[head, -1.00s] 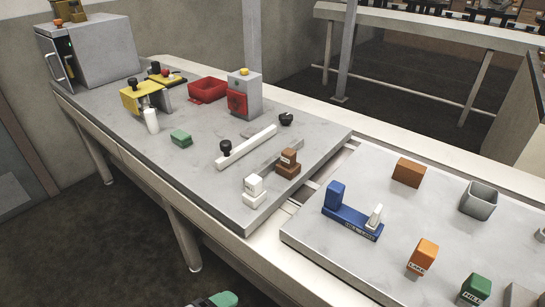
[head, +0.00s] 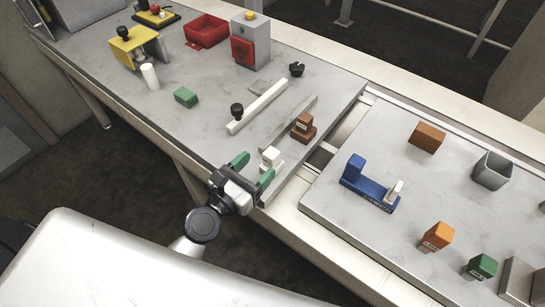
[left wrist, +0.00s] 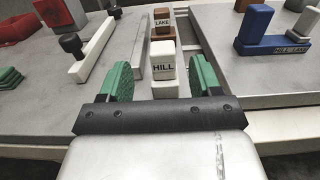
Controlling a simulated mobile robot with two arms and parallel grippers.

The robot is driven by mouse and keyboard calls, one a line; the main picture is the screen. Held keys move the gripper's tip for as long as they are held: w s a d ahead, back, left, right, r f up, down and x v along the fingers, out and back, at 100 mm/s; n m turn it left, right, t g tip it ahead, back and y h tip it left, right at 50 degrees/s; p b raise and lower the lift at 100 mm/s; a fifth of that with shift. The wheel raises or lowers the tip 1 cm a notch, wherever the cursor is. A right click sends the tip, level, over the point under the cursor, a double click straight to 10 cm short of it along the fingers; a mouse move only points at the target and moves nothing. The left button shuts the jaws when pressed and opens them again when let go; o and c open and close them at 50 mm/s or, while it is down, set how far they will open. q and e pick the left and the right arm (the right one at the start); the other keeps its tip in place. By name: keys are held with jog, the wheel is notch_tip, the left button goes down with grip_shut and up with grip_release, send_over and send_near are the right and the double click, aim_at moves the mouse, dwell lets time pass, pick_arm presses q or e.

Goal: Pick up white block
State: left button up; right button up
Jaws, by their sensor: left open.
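The white block (head: 271,156) stands near the front right edge of the grey slab, on a white base. In the left wrist view the white block (left wrist: 162,66) shows the label "HILL" on its front. My left gripper (head: 254,168) is open, its green fingers pointing at the block. In the left wrist view the fingers (left wrist: 160,80) stand one on each side of the block, with gaps on both sides. They do not appear to touch it. My right gripper is not in view.
A brown block (head: 303,122) labelled "LAKE" stands just behind. A white bar (head: 258,107) with a black knob lies to the left, and a green block (head: 186,97) beyond it. A blue holder (head: 369,190) stands on the right slab, past a gap.

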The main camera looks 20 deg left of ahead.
aim_at(267, 158)
pick_arm(q)
jog(key=x, duration=0.5)
jog(key=shift+w+d+f, duration=0.25)
jog(key=shift+w, duration=0.05)
jog(key=c, duration=1)
jog(key=shift+c, duration=0.2)
jog(key=shift+r, duration=0.1)
notch_tip(267, 158, up, 28)
jog(key=p, duration=3)
